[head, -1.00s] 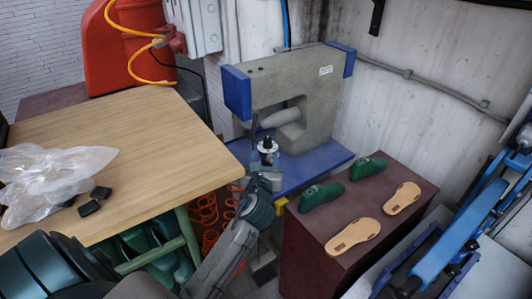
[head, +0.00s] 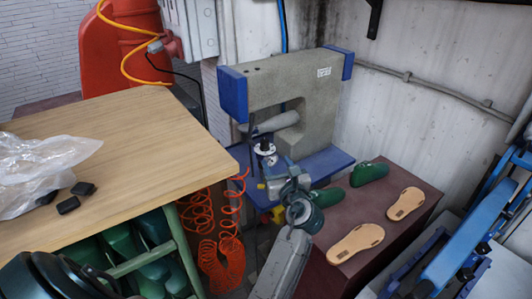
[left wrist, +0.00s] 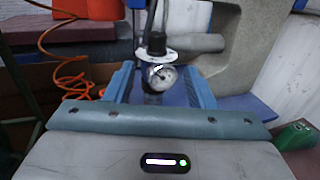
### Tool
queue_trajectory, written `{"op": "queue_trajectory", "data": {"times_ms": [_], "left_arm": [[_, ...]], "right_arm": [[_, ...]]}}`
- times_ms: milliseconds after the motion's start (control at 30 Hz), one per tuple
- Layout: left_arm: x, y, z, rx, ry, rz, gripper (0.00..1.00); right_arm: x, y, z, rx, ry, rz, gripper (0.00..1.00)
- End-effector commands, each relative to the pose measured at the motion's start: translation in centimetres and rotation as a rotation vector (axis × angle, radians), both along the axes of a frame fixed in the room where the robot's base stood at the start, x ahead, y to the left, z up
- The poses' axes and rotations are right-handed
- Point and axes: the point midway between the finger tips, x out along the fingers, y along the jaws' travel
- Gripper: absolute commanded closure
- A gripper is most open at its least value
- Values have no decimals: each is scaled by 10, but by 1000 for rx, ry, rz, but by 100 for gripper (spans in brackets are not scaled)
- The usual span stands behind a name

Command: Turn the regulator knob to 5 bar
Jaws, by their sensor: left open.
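The regulator (head: 265,149) stands at the front of the grey press with blue ends. In the left wrist view, its black knob (left wrist: 156,43) sits above a white scale disc (left wrist: 155,57). A round gauge (left wrist: 163,77) is below the disc; its reading is too small to tell. My left gripper (head: 272,168) is open, just below and in front of the regulator. In the left wrist view its two blue fingers (left wrist: 160,88) stand left and right of the gauge, lower than the knob, with nothing gripped. My right gripper is not in view.
The press (head: 290,95) stands on a blue base (head: 325,162). To its right, a dark red block (head: 395,225) carries green lasts (head: 369,173) and tan soles (head: 355,242). A wooden table (head: 120,140) with a plastic bag is at left. Orange coiled hose (head: 220,255) hangs beside it.

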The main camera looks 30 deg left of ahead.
Motion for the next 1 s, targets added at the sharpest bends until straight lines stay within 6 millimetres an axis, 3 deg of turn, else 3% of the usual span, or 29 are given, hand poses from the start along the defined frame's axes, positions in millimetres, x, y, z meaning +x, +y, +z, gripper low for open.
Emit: {"op": "queue_trajectory", "data": {"times_ms": [167,600,1000], "left_arm": [[11,13,5,6,0,7,50],[60,72,4,5,3,5,50],[68,82,1,1,0,5,50]], "right_arm": [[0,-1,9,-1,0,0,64],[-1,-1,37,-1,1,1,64],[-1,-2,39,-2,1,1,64]]}}
